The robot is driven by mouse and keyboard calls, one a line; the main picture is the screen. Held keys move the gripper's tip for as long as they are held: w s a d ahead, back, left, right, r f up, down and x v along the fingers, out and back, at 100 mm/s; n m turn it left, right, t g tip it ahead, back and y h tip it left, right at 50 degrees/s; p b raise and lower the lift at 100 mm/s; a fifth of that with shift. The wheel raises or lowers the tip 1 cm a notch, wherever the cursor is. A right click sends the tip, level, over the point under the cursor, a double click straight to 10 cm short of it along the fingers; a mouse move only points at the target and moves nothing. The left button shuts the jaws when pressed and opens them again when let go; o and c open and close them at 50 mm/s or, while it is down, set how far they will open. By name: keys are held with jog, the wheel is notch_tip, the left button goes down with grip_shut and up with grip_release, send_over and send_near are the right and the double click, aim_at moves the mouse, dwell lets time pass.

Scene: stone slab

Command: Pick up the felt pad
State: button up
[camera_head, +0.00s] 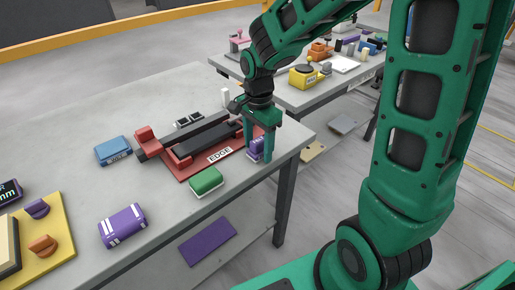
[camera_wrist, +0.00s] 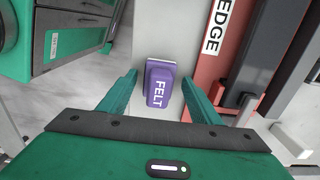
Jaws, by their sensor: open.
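The felt pad is a small purple block marked FELT. In the wrist view the felt pad (camera_wrist: 159,84) lies on the grey slab between my fingers, a little beyond their tips. In the head view the felt pad (camera_head: 256,148) is partly hidden behind a finger, near the slab's right edge. My gripper (camera_wrist: 160,90) is open, with one finger on each side of the pad and a gap to both. In the head view my gripper (camera_head: 258,147) points down at the pad. Whether the fingertips touch the slab cannot be told.
A red base with a dark bar and the label EDGE (camera_head: 219,154) lies close beside the pad. Another table stands behind.

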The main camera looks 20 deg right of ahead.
aim_at(258, 139)
jog(key=shift+f, duration=0.2)
jog(key=c, duration=1.2)
jog(key=shift+r, duration=0.2)
notch_tip(258, 139, up, 4)
jog(key=shift+r, duration=0.1)
jog(key=s+a+r, duration=0.6)
jog(key=s, duration=0.3)
jog(key=shift+s+a+r, duration=0.2)
jog(key=shift+a+r, duration=0.05)
jog(key=shift+a, duration=0.15)
